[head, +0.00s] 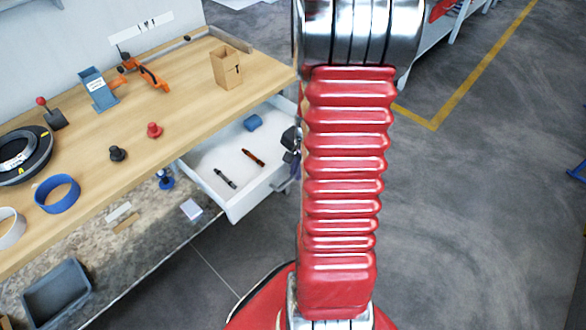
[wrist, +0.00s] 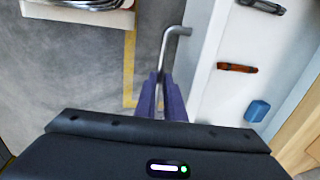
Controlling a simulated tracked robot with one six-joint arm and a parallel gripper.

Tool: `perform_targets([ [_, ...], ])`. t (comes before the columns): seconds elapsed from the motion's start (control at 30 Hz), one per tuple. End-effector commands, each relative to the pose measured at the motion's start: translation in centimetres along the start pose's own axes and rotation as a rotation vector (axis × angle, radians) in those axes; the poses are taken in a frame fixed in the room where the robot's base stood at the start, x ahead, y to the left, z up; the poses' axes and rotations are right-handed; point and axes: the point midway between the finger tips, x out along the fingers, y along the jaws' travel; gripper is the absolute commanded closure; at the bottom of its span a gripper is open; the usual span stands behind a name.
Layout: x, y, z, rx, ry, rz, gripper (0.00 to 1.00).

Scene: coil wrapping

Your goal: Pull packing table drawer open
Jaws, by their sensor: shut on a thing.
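The white drawer (head: 235,203) of the wooden packing table (head: 195,85) stands open in the head view. A dark tool, an orange-brown tool (head: 252,157) and a blue item (head: 253,122) lie inside it. In the wrist view the drawer front (wrist: 206,60) carries a grey metal bar handle (wrist: 176,36). My gripper (wrist: 162,82) is shut on the handle, its purple fingers meeting at the handle's lower part. In the head view my red arm hides most of my gripper and the handle.
The tabletop holds a cardboard box (head: 226,68), an orange tape dispenser (head: 150,75), a blue tape roll (head: 57,193) and a black coil (head: 22,155). A grey bin (head: 57,294) sits on the lower shelf. The floor to the right is clear, with a yellow line.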

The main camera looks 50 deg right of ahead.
Motion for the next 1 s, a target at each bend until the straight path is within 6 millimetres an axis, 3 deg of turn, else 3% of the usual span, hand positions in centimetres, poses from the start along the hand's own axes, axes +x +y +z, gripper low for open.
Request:
perform_targets([
  [0.43,0.00,-0.20,-0.13,-0.007,0.008,-0.004,1.00],
  [0.47,-0.01,-0.22,-0.13,-0.008,0.008,-0.004,0.89],
  [0.57,0.00,-0.22,-0.04,-0.008,0.006,-0.004,0.83],
  [1.0,-0.71,-0.30,0.14,-0.011,0.003,-0.004,0.83],
])
